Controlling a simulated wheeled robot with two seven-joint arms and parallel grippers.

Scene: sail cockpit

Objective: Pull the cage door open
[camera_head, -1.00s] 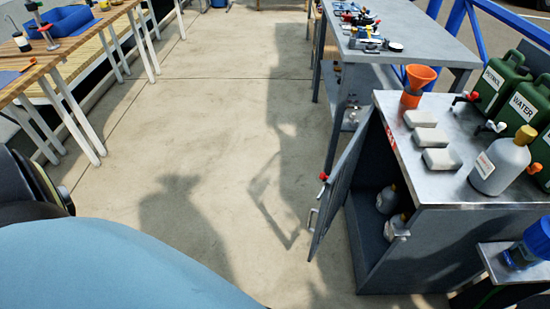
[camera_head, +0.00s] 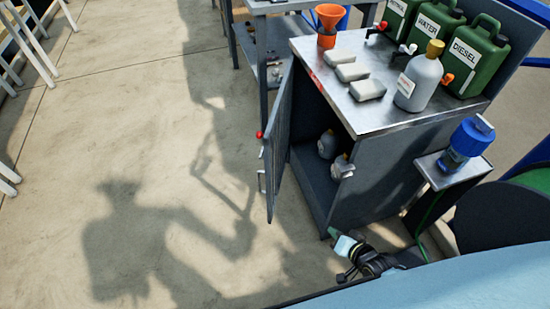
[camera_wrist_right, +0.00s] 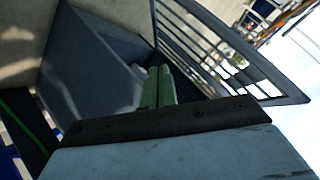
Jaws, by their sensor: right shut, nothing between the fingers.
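The cage door (camera_head: 279,145) is a dark grey hinged door on the front of the metal cabinet (camera_head: 375,185). It stands ajar, swung out to the left, with a red knob and a pale handle (camera_head: 262,180) near its free edge. In the right wrist view the barred door (camera_wrist_right: 225,45) runs across the upper right. My right gripper (camera_head: 333,233) is low by the cabinet's near bottom corner, apart from the door. Its green fingers (camera_wrist_right: 158,86) are shut and empty, pointing towards the cabinet opening. My left gripper is not in view.
Inside the cabinet stand grey bottles (camera_head: 327,145). The floor left of the door is clear.

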